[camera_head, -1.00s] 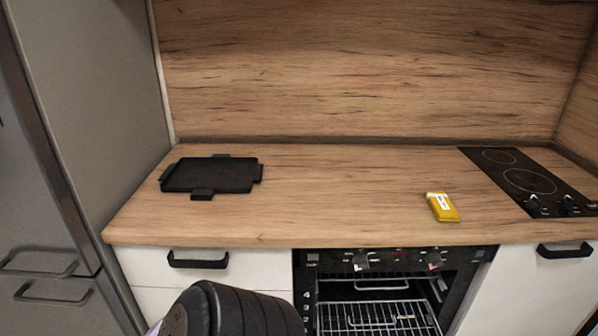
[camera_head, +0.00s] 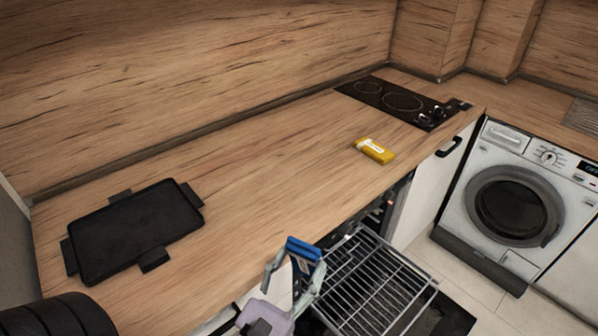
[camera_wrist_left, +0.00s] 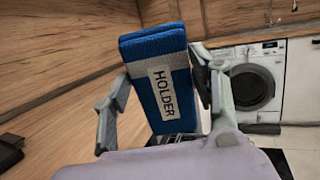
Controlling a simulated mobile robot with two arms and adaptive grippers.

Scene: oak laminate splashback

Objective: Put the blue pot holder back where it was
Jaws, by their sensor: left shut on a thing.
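The blue pot holder (camera_wrist_left: 156,82), with a white label reading HOLDER, is between the fingers of my left gripper (camera_wrist_left: 160,100) in the left wrist view. The gripper is shut on it. In the head view, my left gripper (camera_head: 292,276) is at the bottom centre, by the counter's front edge and beside the pulled-out oven rack. The pot holder (camera_head: 302,250) shows there as a small blue piece at the fingertips. My right gripper is not in view.
A black tray (camera_head: 135,232) lies on the wooden counter (camera_head: 240,180) at left. A yellow packet (camera_head: 375,150) lies near the black hob (camera_head: 402,101). The oven rack (camera_head: 372,285) sticks out in front of the counter. A washing machine (camera_head: 515,200) stands at right. The counter between tray and packet is clear.

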